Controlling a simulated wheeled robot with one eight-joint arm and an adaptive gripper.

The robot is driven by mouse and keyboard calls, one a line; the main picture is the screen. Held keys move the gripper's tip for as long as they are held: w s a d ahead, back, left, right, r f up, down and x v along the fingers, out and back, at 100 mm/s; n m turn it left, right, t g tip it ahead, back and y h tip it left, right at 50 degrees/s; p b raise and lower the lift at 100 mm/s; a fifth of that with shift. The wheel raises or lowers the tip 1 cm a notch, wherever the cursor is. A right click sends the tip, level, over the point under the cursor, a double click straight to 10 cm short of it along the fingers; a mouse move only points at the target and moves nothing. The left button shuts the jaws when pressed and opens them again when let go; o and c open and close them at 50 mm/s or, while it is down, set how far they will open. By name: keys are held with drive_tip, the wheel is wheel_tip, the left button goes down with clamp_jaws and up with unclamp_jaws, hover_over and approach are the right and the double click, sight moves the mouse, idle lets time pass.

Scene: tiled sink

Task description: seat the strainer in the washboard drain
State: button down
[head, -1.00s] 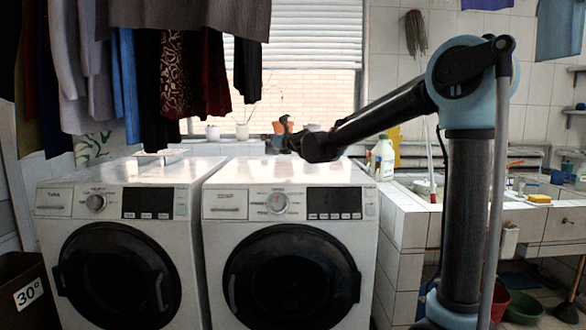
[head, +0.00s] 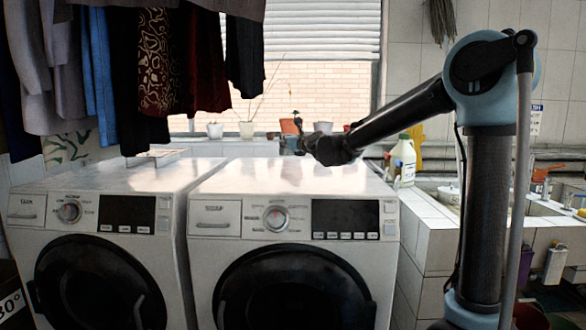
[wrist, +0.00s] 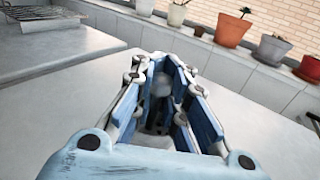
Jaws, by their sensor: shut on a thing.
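My gripper (wrist: 161,70) points away over the washing machine top in the wrist view. Its blue-padded fingers are shut on a small grey rounded thing, which I take to be the strainer (wrist: 162,86); the fingers hide most of it. In the head view the gripper is small and dark beyond the end of my arm, in front of the window sill. The tiled sink (head: 432,215) stands at the right in the head view, partly behind my arm. Its washboard and drain cannot be made out. The gripper is well left of the sink.
Two white washing machines (head: 297,222) fill the left and middle. Potted plants (wrist: 234,28) line the window sill. Clothes (head: 160,60) hang at the upper left. A white bottle (head: 403,160) stands between the right machine and the sink.

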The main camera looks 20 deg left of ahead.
wheel_tip(320, 180, down, 8)
drive_tip(key=shift+w+d, duration=0.1)
drive_tip(key=shift+d, duration=0.05)
idle(0.4)
drive_tip(key=c, duration=1.6)
unclamp_jaws()
drive_tip(key=shift+o, duration=0.2)
drive_tip(key=shift+d, duration=0.1)
